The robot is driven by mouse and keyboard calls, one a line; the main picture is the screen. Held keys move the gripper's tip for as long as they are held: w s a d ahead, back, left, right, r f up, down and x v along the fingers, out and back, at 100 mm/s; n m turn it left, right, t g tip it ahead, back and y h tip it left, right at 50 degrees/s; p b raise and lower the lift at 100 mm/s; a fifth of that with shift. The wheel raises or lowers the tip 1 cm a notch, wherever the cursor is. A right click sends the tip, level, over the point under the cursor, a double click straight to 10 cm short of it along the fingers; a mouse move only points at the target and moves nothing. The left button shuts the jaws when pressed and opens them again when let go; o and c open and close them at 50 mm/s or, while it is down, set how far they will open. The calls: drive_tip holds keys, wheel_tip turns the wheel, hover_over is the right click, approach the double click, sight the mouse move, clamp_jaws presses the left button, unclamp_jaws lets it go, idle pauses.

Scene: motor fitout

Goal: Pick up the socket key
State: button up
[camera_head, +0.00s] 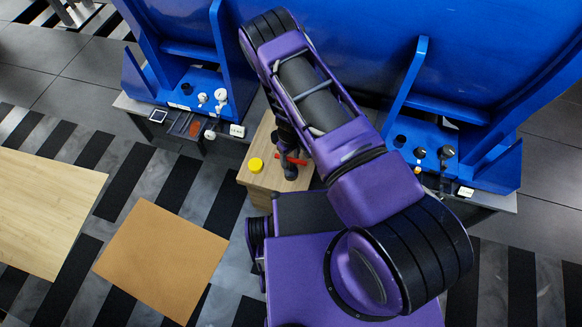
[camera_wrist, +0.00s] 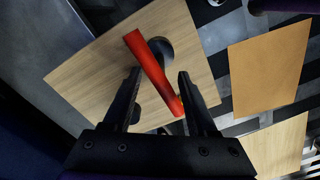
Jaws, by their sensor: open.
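The socket key (camera_wrist: 152,70) appears to be the red bar over the small wooden table; it also shows in the head view (camera_head: 297,161), partly hidden by my arm. In the wrist view the bar runs slantwise between my gripper's fingers (camera_wrist: 160,75), its upper end reaching beyond the fingertips. My gripper is open, with a finger on each side of the bar and a visible gap on the left. A dark rounded part (camera_wrist: 161,47) shows beside or beneath the bar; I cannot tell whether it belongs to the key. In the head view my gripper is mostly hidden.
The small wooden table (camera_head: 251,181) carries a yellow round piece (camera_head: 255,164) left of the key. A large blue machine (camera_head: 340,50) stands behind, with knobs and small parts at its foot. A brown board (camera_head: 160,258) and a pale wooden top (camera_head: 40,210) lie left.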

sight(291, 165)
wheel_tip(291, 165, down, 5)
drive_tip(key=shift+s+d+r, duration=0.1)
clamp_jaws()
idle(0.4)
idle(1.1)
